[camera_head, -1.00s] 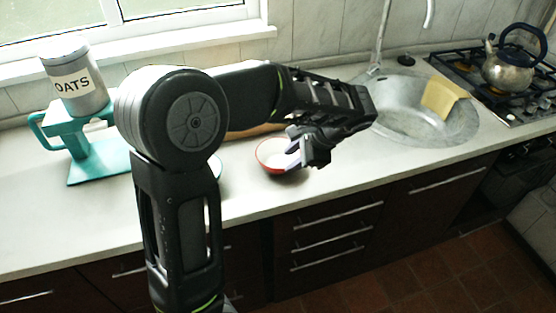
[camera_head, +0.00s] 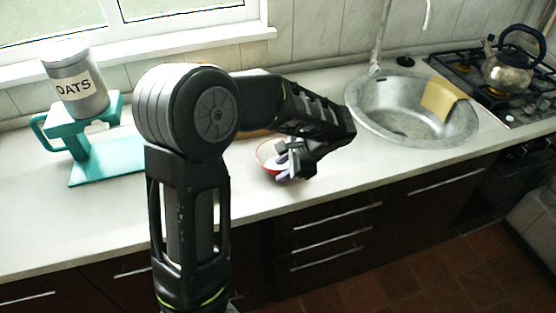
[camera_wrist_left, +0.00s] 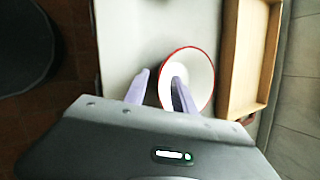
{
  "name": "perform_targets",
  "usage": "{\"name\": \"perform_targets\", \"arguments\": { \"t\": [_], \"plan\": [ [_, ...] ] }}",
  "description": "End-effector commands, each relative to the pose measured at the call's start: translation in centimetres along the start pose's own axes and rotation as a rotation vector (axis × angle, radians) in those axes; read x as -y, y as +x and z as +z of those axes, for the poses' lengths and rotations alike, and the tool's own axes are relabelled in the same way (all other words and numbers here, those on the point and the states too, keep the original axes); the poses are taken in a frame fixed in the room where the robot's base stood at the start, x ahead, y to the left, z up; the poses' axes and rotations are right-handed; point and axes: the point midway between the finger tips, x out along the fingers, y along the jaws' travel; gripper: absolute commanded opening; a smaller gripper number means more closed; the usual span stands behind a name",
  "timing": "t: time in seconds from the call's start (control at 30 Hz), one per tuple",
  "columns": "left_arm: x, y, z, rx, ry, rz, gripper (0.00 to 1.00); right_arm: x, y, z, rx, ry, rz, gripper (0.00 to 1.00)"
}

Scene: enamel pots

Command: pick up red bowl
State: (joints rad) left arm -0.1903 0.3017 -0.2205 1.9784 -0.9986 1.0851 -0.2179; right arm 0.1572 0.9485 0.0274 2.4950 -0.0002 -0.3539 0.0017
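The red bowl (camera_head: 265,154) has a red rim and a white inside. It stands on the counter in the head view, partly hidden by my left gripper (camera_head: 283,167). In the left wrist view the bowl (camera_wrist_left: 200,72) is right of centre. My left gripper (camera_wrist_left: 160,78) is open there. One pale finger overlaps the bowl's inside and the other is outside its left rim, so the near rim runs between them. I cannot tell whether either finger touches the bowl. My right gripper is not in view.
A wooden tray (camera_wrist_left: 233,60) lies close to the bowl's right in the left wrist view. In the head view a teal stand (camera_head: 95,170) with an oats tin (camera_head: 78,86) is left, a sink (camera_head: 400,125) with a yellow cloth (camera_head: 440,98) right, and a kettle (camera_head: 508,70) beyond.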

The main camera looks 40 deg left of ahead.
Motion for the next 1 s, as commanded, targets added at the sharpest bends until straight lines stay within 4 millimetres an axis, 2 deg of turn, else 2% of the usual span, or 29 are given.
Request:
{"name": "perform_targets", "arguments": {
  "t": [0.1,0.2,0.77,1.0],
  "plan": [
    [0.0,1.6,0.1,0.003,-0.001,0.002,0.31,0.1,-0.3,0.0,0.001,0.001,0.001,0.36],
    [0.0,2.3,0.1,0.001,0.0,0.0,0.31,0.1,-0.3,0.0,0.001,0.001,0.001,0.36],
    [0.0,2.3,0.0,0.0,-0.001,0.0,0.31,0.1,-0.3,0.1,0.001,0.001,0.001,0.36],
    [0.0,2.3,0.0,0.0,-0.001,0.0,0.14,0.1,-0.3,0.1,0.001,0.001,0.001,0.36]
  ]
}}
